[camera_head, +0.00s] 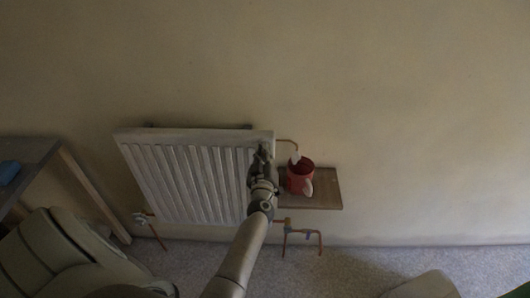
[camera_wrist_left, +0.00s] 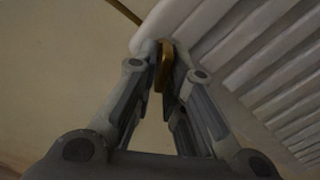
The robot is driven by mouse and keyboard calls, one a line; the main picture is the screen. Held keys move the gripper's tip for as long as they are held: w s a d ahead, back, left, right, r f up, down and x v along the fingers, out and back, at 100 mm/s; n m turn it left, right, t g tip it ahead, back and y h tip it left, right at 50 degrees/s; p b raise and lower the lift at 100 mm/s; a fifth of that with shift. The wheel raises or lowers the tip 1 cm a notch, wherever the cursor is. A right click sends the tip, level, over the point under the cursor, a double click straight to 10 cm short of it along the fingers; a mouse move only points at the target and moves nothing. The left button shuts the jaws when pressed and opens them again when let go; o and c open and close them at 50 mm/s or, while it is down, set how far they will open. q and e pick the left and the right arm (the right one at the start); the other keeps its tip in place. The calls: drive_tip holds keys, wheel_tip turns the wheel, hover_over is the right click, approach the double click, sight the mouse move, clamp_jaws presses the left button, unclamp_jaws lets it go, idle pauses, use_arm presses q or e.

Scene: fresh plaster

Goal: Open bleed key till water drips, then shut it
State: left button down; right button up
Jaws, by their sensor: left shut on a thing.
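The white radiator (camera_head: 190,175) hangs on the wall, left of centre in the head view. My left gripper (camera_head: 264,156) is at its upper right corner. In the left wrist view, a brass bleed key (camera_wrist_left: 164,64) stands between the fingertips of my left gripper (camera_wrist_left: 162,85), beside the rounded radiator edge (camera_wrist_left: 200,22). The gripper is shut on the key. The fingers hide the key and the bleed valve in the head view. No water drops can be made out. My right gripper is not in view.
A red container (camera_head: 300,180) with white pieces on it stands on a small wooden shelf (camera_head: 325,190) right of the radiator. Copper pipes (camera_head: 304,235) with a valve run below. A table (camera_head: 28,152) with a blue item (camera_head: 8,172) stands at the left.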

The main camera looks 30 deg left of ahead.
use_arm(q)
drive_tip(key=n, duration=0.3)
drive_tip(key=shift+a+f+n, duration=0.1)
drive_tip(key=shift+n, duration=0.2)
drive_tip(key=shift+n+b, duration=0.45)
drive_tip(key=shift+n, duration=0.75)
drive_tip(key=c, duration=1.6)
unclamp_jaws()
drive_tip(key=shift+f, duration=0.1)
drive_tip(key=shift+a, duration=0.1)
